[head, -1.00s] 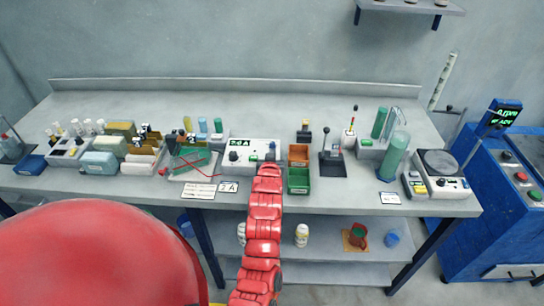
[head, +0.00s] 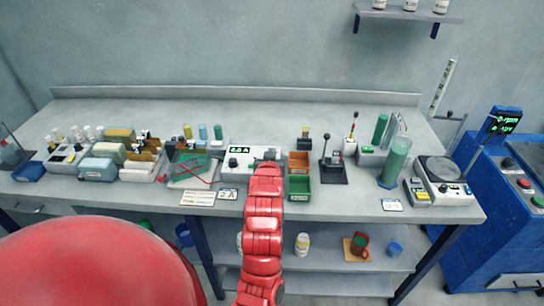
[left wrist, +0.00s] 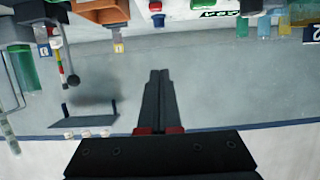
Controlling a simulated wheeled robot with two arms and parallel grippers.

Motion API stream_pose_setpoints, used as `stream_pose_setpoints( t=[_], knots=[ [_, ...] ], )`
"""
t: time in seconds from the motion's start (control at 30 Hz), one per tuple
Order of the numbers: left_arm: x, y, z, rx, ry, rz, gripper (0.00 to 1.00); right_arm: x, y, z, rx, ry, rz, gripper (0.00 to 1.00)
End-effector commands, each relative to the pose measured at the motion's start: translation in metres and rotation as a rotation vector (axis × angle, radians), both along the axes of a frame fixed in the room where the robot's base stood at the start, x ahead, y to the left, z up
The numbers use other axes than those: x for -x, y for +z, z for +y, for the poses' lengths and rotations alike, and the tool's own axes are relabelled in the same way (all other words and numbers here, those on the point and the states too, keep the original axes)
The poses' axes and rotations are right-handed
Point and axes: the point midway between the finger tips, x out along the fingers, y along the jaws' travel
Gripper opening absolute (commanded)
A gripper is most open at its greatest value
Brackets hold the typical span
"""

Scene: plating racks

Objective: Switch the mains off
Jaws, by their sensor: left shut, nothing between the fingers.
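A pale power supply box (head: 236,165) with a lit green display (head: 240,149) and a dark knob (head: 233,162) stands mid-bench; the digits are too small to read surely. Its right front is partly hidden by my left arm. My left gripper (head: 267,156) is at the box's right part, mostly hidden by its own wrist. In the left wrist view, which is upside down, the left fingers (left wrist: 159,73) are shut and empty. Beyond their tips are a dark knob-like part (left wrist: 158,20) and a red part (left wrist: 155,6) on the box. I cannot tell whether the fingers touch anything. My right gripper is not in view.
Orange (head: 298,159) and green (head: 299,187) bins stand close right of the box, then a lever on a black base (head: 333,172). A clear tray with red wires (head: 190,181) is close on the left.

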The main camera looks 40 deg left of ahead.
Motion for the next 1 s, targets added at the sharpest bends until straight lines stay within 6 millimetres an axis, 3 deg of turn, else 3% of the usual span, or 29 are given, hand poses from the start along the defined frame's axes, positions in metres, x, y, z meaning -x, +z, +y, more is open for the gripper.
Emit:
stream_pose_setpoints(
  t=[0.33, 1.0],
  knots=[
    [0.033, 0.017, -0.020, -0.001, 0.001, -0.001, 0.00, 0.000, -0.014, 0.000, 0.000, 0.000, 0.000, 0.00],
    [0.035, 0.019, -0.022, -0.002, -0.001, -0.002, 0.00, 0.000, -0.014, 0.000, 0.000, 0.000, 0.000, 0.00]
  ],
)
